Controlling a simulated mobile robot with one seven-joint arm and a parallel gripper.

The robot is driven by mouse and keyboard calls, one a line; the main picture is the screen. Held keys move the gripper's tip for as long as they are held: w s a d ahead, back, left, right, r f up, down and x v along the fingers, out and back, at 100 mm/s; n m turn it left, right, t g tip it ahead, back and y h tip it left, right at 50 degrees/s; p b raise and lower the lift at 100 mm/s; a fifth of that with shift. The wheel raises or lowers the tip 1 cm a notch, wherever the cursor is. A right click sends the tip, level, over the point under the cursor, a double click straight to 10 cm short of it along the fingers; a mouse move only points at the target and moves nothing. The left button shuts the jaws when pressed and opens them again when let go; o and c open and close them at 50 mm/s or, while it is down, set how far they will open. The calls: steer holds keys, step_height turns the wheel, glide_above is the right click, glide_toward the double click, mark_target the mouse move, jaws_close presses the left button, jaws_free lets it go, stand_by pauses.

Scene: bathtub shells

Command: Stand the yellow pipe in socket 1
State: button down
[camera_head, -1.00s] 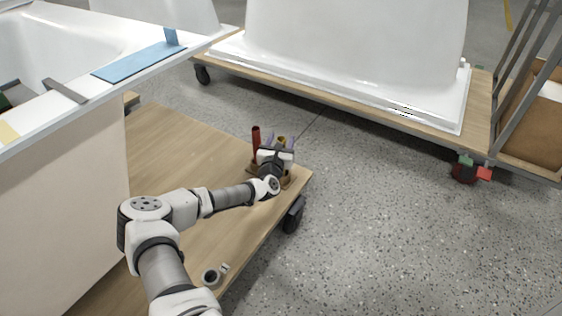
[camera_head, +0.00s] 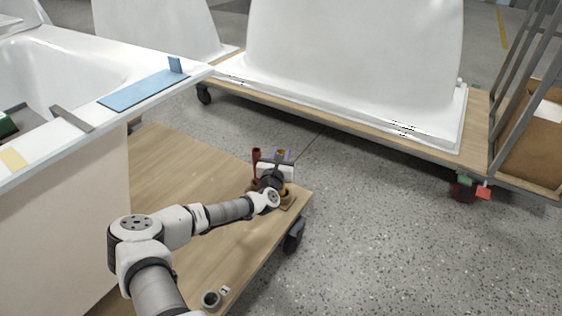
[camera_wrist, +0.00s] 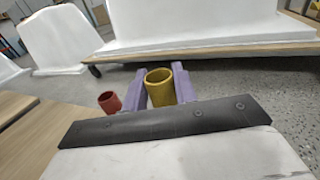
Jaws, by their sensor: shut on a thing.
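The yellow pipe (camera_wrist: 160,88) stands roughly upright between the two purple fingers of my gripper (camera_wrist: 162,84) in the wrist view. My gripper is shut on it; its open top shows. A light-brown socket base (camera_head: 289,203) shows partly below the gripper. My wrist hides most of it, and I cannot tell whether the pipe's lower end is in a socket. No socket number is readable.
A red pipe (camera_head: 257,160) stands upright close left of my gripper, also in the wrist view (camera_wrist: 109,102). A white tub (camera_head: 60,80) is at left. Speckled floor lies beyond the deck edge.

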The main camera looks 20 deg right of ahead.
step_height(320, 180, up, 16)
steer(key=p, duration=0.4)
steer(key=shift+p, duration=0.3)
steer(key=shift+s, duration=0.1)
